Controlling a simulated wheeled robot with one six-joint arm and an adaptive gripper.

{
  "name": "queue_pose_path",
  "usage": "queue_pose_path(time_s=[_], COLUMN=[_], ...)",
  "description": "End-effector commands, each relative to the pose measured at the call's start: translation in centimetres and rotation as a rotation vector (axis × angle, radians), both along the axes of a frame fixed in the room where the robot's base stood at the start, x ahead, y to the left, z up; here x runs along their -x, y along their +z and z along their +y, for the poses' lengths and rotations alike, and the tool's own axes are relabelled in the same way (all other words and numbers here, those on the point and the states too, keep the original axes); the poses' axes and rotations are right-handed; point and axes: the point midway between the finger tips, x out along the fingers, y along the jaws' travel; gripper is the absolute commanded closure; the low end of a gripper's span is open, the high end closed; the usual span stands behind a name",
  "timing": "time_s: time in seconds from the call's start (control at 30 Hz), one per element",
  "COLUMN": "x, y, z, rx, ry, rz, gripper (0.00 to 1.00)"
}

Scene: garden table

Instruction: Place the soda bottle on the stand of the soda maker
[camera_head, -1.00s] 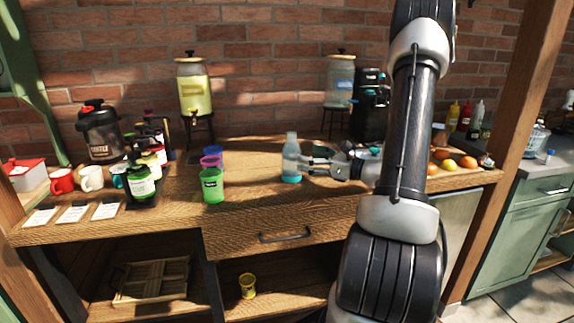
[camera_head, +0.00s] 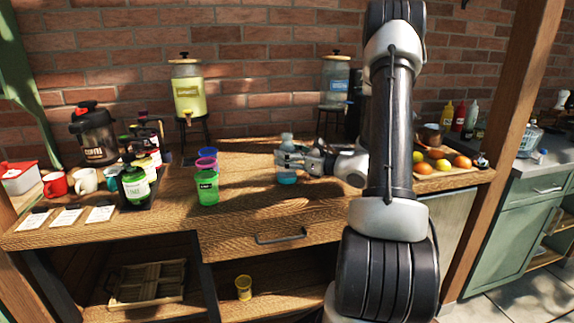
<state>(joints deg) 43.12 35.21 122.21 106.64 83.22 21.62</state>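The clear soda bottle (camera_head: 287,138) with a blue-green bottom stands upright on the wooden counter, right of the colored cups. My gripper (camera_head: 287,159) reaches in from the right, with its fingers at the bottle's middle. I cannot tell whether the fingers press on it. The bottle's top and base show above and below the fingers. The black soda maker (camera_head: 353,112) stands at the back of the counter. My arm hides most of it, including its stand.
Stacked green and purple cups (camera_head: 207,187) stand left of the bottle. A yellow drink dispenser (camera_head: 187,92) and a blue-labelled dispenser (camera_head: 335,84) stand at the back. A fruit board (camera_head: 447,172) lies right of my arm. The counter in front of the bottle is clear.

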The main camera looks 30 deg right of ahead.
Motion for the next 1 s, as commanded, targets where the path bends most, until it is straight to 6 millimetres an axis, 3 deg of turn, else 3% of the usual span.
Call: queue_pose_path(time_s=[0.03,0.1,0.57,1.0], x=[0.0,0.0,0.0,0.0], y=[0.0,0.0,0.8,4.9], z=[0.0,0.0,0.0,0.0], rx=[0.000,0.000,0.001,0.003], ry=[0.000,0.000,0.000,0.001], rz=[0.000,-0.001,-0.002,-0.004], gripper=[0.78,0.89,0.90,0.90])
